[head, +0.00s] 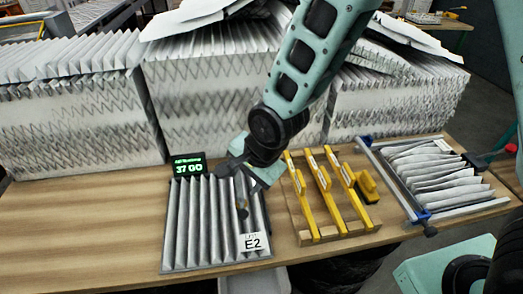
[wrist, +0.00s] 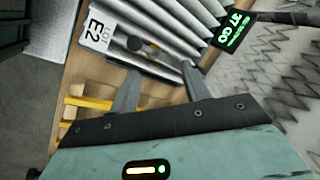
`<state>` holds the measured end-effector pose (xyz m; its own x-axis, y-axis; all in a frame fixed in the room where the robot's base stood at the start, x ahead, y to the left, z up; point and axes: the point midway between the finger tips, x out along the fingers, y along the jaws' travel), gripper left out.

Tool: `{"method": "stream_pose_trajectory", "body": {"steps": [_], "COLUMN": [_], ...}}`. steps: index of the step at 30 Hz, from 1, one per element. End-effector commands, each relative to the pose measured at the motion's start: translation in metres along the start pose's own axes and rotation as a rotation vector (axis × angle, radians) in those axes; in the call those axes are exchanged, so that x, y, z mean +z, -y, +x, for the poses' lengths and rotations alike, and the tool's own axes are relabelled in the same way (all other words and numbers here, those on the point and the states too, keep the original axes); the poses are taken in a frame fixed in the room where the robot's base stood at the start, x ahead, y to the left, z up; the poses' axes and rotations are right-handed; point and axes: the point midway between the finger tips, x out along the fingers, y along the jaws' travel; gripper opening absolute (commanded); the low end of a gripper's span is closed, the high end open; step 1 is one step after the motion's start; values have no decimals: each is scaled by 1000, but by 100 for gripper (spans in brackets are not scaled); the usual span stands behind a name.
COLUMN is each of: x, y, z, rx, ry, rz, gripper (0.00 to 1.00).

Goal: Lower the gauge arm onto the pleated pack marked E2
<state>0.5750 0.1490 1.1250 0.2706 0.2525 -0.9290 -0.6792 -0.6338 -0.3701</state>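The pleated pack marked E2 (head: 190,230) lies on the wooden bench, grey-white with a white "E2" label at its front right corner. It also shows at the top of the wrist view (wrist: 190,22). A thin dark piece with a round knob, which looks like the gauge arm (head: 242,208), is over the pack's right part; the wrist view shows it with a yellowish tip (wrist: 147,48). I cannot tell whether it touches the pleats. My gripper (wrist: 160,68) is open and empty at the pack's edge, its fingers apart near the knob. The head view partly hides its fingertips (head: 240,178).
A small display (head: 188,166) reading "37 GO" stands behind the pack. Yellow bars on a wooden rack (head: 322,205) stand to the right, then a framed pleated filter (head: 435,175). Large filter stacks (head: 75,130) line the back. The bench's left part (head: 75,230) is clear.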

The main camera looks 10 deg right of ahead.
Motion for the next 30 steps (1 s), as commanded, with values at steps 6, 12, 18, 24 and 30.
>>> {"method": "stream_pose_trajectory", "body": {"steps": [6,12,18,24,30], "x": [-1,-1,-2,-2,-2], "y": [0,1,0,0,0], "z": [-38,-74,-108,-130,-137], "rx": [-6,-8,-7,-5,-3], "ry": [-2,-3,-4,-3,-3], "rz": [2,2,3,3,3], "gripper": [47,47,47,47,47]}}
